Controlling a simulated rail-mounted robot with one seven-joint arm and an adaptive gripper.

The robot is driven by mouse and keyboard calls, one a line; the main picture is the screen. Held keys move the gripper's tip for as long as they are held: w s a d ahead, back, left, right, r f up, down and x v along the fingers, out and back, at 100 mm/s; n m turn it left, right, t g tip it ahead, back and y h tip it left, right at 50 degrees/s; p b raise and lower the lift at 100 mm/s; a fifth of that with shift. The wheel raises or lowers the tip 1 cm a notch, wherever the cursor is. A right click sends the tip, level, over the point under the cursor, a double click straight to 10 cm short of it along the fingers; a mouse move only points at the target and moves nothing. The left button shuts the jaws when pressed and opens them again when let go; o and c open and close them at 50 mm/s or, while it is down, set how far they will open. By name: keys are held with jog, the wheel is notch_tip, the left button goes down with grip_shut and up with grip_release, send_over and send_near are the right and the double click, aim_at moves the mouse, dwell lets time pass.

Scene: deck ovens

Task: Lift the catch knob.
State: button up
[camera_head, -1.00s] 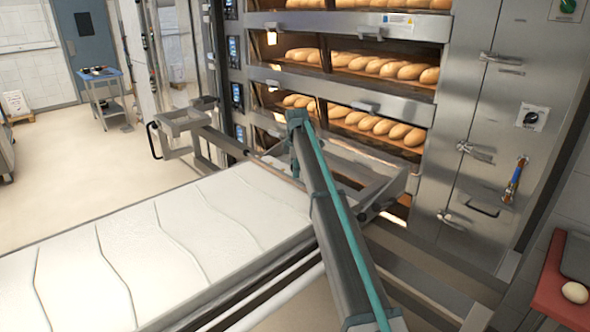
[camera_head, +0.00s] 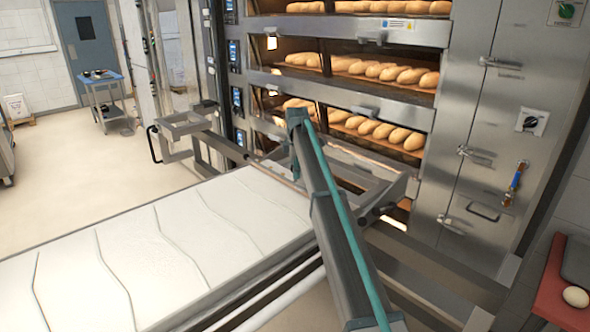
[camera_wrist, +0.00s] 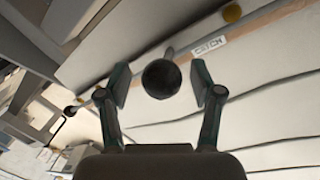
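In the wrist view a round black knob (camera_wrist: 161,79) sits on a thin stem, near a white label (camera_wrist: 210,43) that seems to read "CATCH". My gripper (camera_wrist: 165,85) is open. One finger is to the left of the knob and one to the right, with a gap on both sides. I cannot tell how deep the knob lies between the fingers. In the head view my arm reaches toward the loader frame at the oven front, and the gripper and the knob are hidden there.
A long white loader belt (camera_head: 130,245) fills the lower left, with a metal frame (camera_head: 398,190) at its oven end. Deck ovens (camera_head: 350,100) with bread loaves stand behind. A yellowish knob (camera_wrist: 232,12) lies beyond the label.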

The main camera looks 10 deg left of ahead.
notch_tip(320, 180, up, 12)
jog(key=s, duration=0.2)
jog(key=shift+d, duration=0.3)
jog(key=shift+s+f, duration=0.1)
jog(key=shift+f, duration=0.05)
